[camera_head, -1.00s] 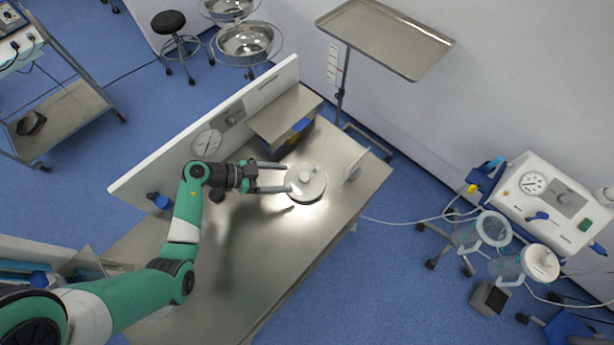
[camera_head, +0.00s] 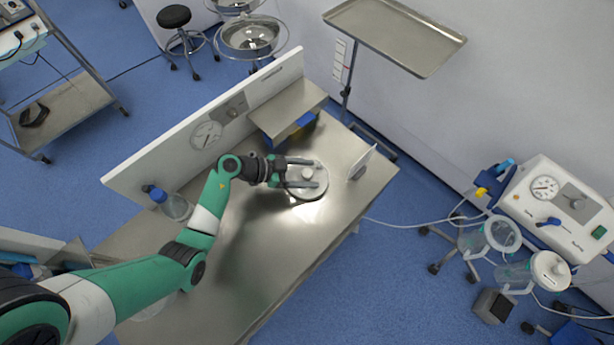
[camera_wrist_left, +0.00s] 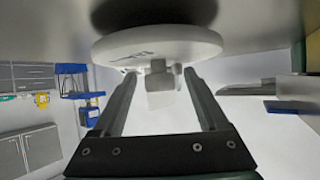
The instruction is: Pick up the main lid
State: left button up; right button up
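The main lid (camera_head: 309,193) is a round, pale disc with a small raised knob. It lies at the right part of the steel table in the head view. In the left wrist view the lid (camera_wrist_left: 150,45) spans the upper middle, and its knob (camera_wrist_left: 161,92) points down in the picture. My left gripper (camera_head: 314,172) is over the lid, its fingers pointing right. In the left wrist view the left gripper (camera_wrist_left: 160,84) is open, one finger on each side of the knob, with gaps visible. My right gripper is not in view.
The steel table (camera_head: 262,265) has free room in front of the lid. A raised shelf (camera_head: 290,108) and a white back panel (camera_head: 180,150) stand behind. A small upright plate (camera_head: 363,162) is right of the lid. A blue-topped jar (camera_head: 172,205) stands at the left.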

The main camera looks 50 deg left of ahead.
aim_at(306, 174)
pick_arm(q)
grip_shut()
dwell(0.3)
jog(key=r+p, duration=0.2)
jog(key=r, duration=0.1)
jog(key=r+p, duration=0.1)
jog(key=shift+s+r+p, duration=0.25)
jog(key=shift+r+p, duration=0.05)
jog(key=shift+p, duration=0.05)
jog(key=s+d+r+p, duration=0.1)
jog(key=s+r+p, duration=0.6)
jog(key=s, duration=0.6)
jog(key=shift+s+d+r, duration=0.2)
jog(key=shift+s+r, duration=0.05)
jog(key=shift+r, duration=0.45)
